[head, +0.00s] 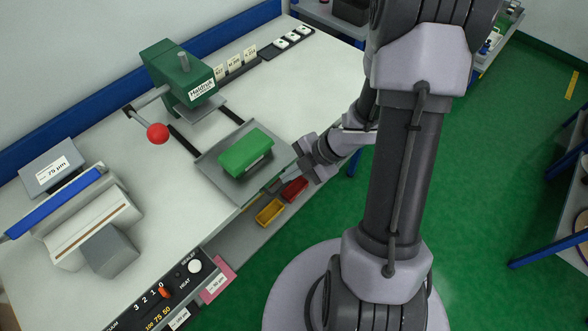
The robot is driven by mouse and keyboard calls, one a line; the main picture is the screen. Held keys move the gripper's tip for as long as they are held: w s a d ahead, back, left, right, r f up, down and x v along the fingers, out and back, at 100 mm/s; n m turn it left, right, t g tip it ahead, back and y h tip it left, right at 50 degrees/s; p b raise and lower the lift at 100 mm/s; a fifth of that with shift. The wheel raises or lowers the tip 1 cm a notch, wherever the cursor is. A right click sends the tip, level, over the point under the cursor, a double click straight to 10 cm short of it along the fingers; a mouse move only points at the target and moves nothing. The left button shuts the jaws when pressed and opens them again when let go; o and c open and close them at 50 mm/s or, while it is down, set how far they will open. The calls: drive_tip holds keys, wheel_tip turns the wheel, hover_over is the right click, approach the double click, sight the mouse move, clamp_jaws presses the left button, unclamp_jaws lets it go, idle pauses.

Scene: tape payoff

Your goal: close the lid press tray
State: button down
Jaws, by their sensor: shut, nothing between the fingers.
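The green lid press (182,75) stands at the back of the white bench, with a lever ending in a red ball (158,133). Its grey tray (208,173) is slid out toward the bench's front edge on two dark rails (231,115), clear of the press head. My gripper (290,178) is shut and empty at the tray's front right side. The fingertips are small and partly hidden, so I cannot tell whether they touch the tray.
A sealer with a blue bar (55,203) and a grey box marked 75 µm (52,166) stand at left. A control panel (160,290) runs along the front edge. Yellow (270,212) and red (294,190) bins sit below the bench edge near my gripper. Bench right of the tray is clear.

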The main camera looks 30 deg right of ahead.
drive_tip(key=b+x, duration=0.2)
drive_tip(key=x, duration=0.2)
drive_tip(key=shift+w+a+f, duration=0.15)
drive_tip(key=shift+a+f, duration=0.1)
drive_tip(key=shift+f, duration=0.05)
